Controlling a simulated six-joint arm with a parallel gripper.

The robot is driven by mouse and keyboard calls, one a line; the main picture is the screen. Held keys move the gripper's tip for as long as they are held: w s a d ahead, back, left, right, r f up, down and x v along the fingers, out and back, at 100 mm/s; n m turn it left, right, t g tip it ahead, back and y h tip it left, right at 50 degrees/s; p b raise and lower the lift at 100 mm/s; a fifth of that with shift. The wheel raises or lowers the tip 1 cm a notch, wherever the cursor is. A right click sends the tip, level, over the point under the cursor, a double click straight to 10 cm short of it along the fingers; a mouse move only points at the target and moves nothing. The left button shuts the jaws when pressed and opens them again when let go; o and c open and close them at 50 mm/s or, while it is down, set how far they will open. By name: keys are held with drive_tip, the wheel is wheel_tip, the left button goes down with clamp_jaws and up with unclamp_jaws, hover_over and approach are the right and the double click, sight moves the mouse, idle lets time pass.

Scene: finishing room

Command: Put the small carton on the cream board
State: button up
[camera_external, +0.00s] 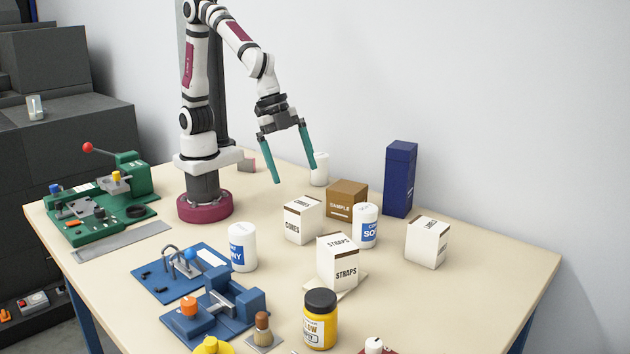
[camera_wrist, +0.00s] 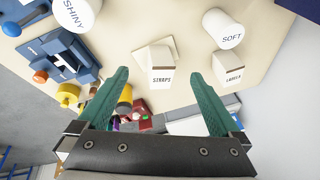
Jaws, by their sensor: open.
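A white carton marked STRAPS (camera_external: 338,262) stands upright near the middle of the table. A thin cream board (camera_external: 349,287) shows from under its base, mostly hidden by it; the STRAPS carton (camera_wrist: 160,75) and board (camera_wrist: 139,57) also show in the wrist view. Other white cartons are one marked CORKS (camera_external: 303,220) and one marked LABELS (camera_external: 427,243). Which carton is meant by small I cannot tell. My gripper (camera_external: 294,176), with teal fingers, is open and empty, high above the table behind the cartons.
A brown SAMPLE box (camera_external: 347,197), a tall navy box (camera_external: 400,178) and white cans, including a SOFT can (camera_external: 365,226), stand around the cartons. A yellow jar (camera_external: 320,320) and blue fixtures (camera_external: 218,309) are in front. The table's right end is clear.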

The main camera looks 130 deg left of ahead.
drive_tip(key=s+a+g, duration=0.1)
drive_tip(key=s+g, duration=0.1)
drive_tip(key=s, duration=1)
drive_tip(key=s+a+m+g+y, duration=0.1)
drive_tip(key=s+a+g, duration=0.1)
drive_tip(key=s, duration=1.1)
drive_tip(key=shift+s, duration=0.2)
